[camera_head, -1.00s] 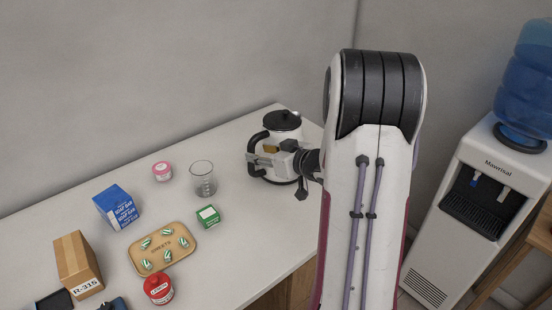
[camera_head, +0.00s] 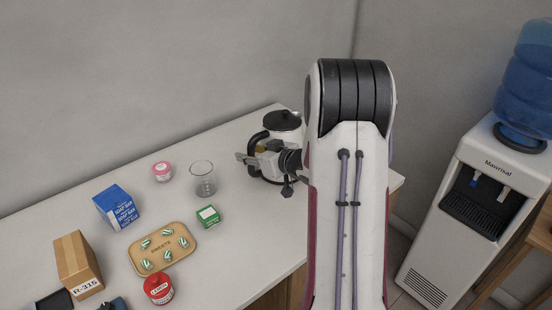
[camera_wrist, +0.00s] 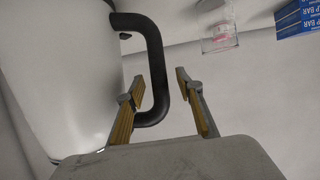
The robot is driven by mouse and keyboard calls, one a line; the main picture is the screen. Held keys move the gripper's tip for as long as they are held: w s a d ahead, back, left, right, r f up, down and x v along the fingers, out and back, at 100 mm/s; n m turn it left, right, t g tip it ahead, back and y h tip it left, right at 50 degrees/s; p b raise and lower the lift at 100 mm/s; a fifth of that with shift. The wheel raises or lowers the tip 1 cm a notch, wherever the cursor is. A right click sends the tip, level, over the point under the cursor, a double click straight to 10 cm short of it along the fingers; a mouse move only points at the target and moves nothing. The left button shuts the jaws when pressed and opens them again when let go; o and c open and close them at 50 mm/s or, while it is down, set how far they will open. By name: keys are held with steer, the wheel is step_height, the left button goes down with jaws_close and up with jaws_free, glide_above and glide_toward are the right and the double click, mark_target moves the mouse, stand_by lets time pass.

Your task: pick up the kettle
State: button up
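The kettle (camera_head: 283,123) is white with a black lid and a black handle. It stands upright at the back right end of the counter, partly hidden by my gripper and arm. In the wrist view its white body (camera_wrist: 62,75) fills the left side. Its black handle (camera_wrist: 152,55) comes down between the two fingers of my gripper (camera_wrist: 160,88). The fingers, with yellowish pads, are open, with one on each side of the handle's lower part. A gap shows between the handle and the right finger. My gripper also shows in the head view (camera_head: 246,158).
A glass beaker (camera_head: 203,180) stands left of the kettle on the counter (camera_head: 235,255). A water cooler (camera_head: 480,200) stands right.

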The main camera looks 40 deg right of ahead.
stand_by(0.3)
jaws_close()
steer(key=shift+r, duration=0.25)
steer(key=shift+w+r, duration=0.1)
steer(key=shift+r, duration=4.9)
